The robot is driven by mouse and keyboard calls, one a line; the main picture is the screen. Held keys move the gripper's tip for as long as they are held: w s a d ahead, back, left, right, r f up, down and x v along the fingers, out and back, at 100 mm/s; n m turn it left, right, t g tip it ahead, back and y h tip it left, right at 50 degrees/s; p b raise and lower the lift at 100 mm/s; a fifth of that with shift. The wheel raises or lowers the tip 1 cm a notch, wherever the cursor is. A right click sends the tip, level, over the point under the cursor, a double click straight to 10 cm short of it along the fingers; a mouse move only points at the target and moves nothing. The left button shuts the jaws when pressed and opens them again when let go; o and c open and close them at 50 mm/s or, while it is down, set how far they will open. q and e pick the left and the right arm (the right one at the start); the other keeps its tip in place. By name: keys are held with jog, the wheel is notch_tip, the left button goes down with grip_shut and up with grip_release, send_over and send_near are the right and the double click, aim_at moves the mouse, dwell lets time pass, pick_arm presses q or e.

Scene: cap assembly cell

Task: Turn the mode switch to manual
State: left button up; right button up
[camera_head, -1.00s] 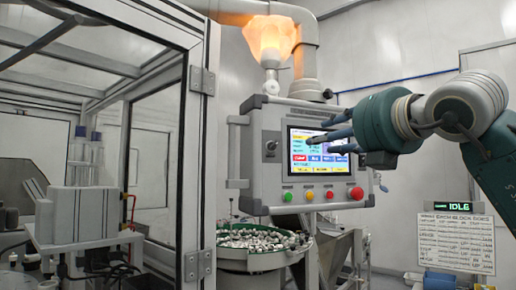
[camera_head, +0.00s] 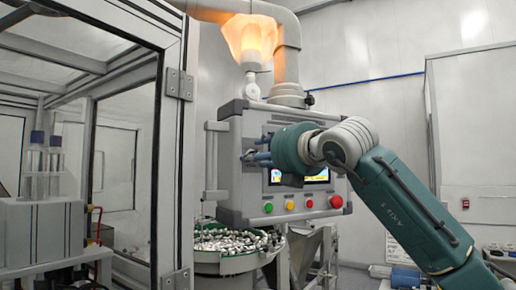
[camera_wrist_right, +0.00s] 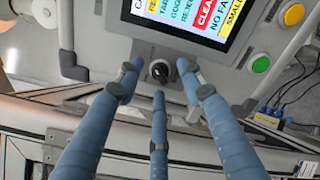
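The mode switch (camera_wrist_right: 159,70) is a small dark round knob with a pale pointer mark, on the grey panel below the screen in the right wrist view. My right gripper (camera_wrist_right: 158,82) has its three blue fingers spread around the knob. One fingertip is on each side and one is below, with gaps visible, so it looks open. Whether the fingertips touch the panel is unclear. In the head view my right gripper (camera_head: 248,157) is at the left part of the control panel (camera_head: 228,190), and it hides the switch there. My left gripper is not in view.
A bowl of small metal parts (camera_head: 226,258) stands below. A framed glass enclosure (camera_head: 172,150) is close on the left. A lit amber lamp (camera_head: 250,40) is above.

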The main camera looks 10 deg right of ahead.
jog(key=shift+w, duration=0.3)
grip_shut()
jog(key=shift+n, duration=8.9)
